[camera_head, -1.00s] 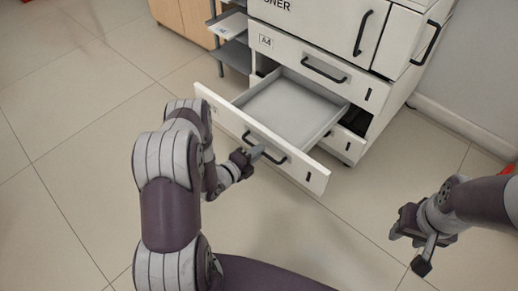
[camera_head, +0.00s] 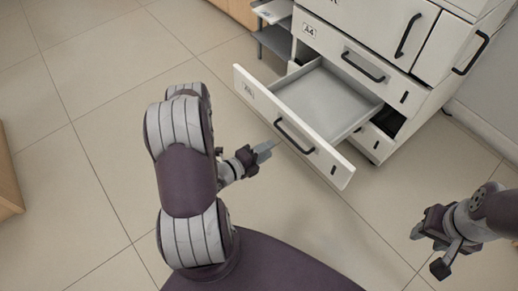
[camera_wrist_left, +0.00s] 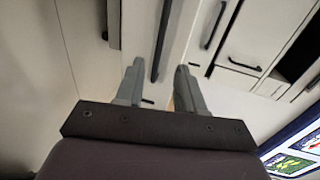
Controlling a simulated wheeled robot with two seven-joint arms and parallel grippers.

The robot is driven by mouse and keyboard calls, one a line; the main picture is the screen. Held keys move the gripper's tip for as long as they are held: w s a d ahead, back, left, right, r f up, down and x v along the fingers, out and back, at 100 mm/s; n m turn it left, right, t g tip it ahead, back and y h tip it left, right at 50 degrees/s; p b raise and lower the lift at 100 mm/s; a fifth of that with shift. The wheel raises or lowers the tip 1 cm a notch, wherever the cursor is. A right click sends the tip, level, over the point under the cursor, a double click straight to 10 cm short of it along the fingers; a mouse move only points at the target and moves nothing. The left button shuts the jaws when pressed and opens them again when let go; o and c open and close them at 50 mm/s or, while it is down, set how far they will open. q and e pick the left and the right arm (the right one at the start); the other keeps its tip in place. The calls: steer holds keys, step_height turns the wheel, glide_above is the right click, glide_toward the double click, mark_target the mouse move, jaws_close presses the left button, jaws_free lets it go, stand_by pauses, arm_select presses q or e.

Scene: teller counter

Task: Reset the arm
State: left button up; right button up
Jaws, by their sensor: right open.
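A white drawer (camera_head: 262,97) of the cabinet stands pulled out, with an empty grey inside and a black handle (camera_head: 295,136) on its front. My left gripper (camera_head: 270,149) is just in front of the drawer, apart from the handle. In the left wrist view its two grey fingers (camera_wrist_left: 160,72) are spread with nothing held between them. A dark handle (camera_wrist_left: 161,40) shows beyond them there. My right gripper (camera_head: 424,250) is open and empty above the floor at the lower right.
The white cabinet (camera_head: 352,32) has a shut A4 drawer (camera_head: 335,45) above the open one. A grey shelf rack (camera_head: 275,40) stands to its left. A wooden piece (camera_head: 8,180) is at the left edge. Tiled floor (camera_head: 90,130) is free on the left.

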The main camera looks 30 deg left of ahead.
arm_select(q)
steer(key=v, duration=0.3)
steer(key=shift+s+p, duration=0.25)
steer(key=shift+p, duration=0.05)
steer(key=shift+a, duration=0.1)
